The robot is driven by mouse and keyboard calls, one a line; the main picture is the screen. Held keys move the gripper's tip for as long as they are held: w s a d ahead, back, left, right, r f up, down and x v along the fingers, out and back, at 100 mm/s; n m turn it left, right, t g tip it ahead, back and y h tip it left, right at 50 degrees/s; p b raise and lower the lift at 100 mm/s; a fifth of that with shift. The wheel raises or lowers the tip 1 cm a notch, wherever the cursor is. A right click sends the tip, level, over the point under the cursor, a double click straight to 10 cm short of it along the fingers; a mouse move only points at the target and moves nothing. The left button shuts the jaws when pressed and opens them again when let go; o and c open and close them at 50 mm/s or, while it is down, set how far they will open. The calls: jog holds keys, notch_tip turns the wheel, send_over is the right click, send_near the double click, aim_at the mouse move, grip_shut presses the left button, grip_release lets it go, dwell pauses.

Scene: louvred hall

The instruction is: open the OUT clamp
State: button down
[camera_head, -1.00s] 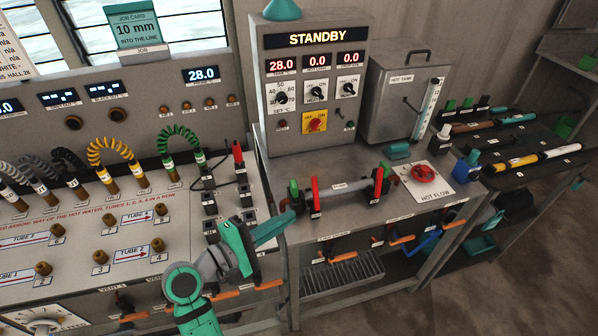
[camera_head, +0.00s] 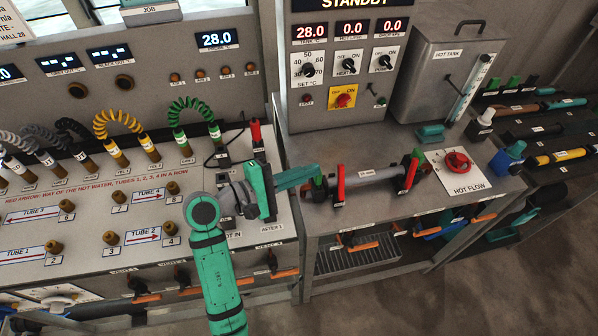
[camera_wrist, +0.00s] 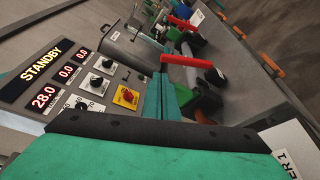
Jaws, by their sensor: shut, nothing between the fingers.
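Two clamps with red levers and green parts sit at the ends of a grey tube (camera_head: 372,178) on the metal bench. In the wrist view the shut fingers (camera_wrist: 163,98) lie beside a red lever (camera_wrist: 182,60) and a green part (camera_wrist: 208,99).
A red HOT FLOW knob (camera_head: 457,162) is right of the clamps. The STANDBY control box (camera_head: 340,110) and grey hot tank (camera_head: 437,85) stand behind. Orange-handled valves (camera_head: 364,246) hang below the bench edge. Brown tube fittings (camera_head: 168,228) stand on the left panel.

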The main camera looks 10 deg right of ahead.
aim_at(339, 169)
jog(key=x, duration=0.5)
jog(key=shift+w+d, duration=0.1)
jog(key=shift+d, duration=0.2)
jog(key=shift+s+r+m+t+h, duration=0.15)
jog(key=shift+s+m+h, duration=0.05)
jog(key=shift+s+m, duration=0.5)
jog(key=shift+s+r+m+t+h, duration=0.1)
jog(key=shift+s+m+t+h, duration=0.1)
jog(key=shift+s+m, duration=0.55)
jog(key=v, duration=1)
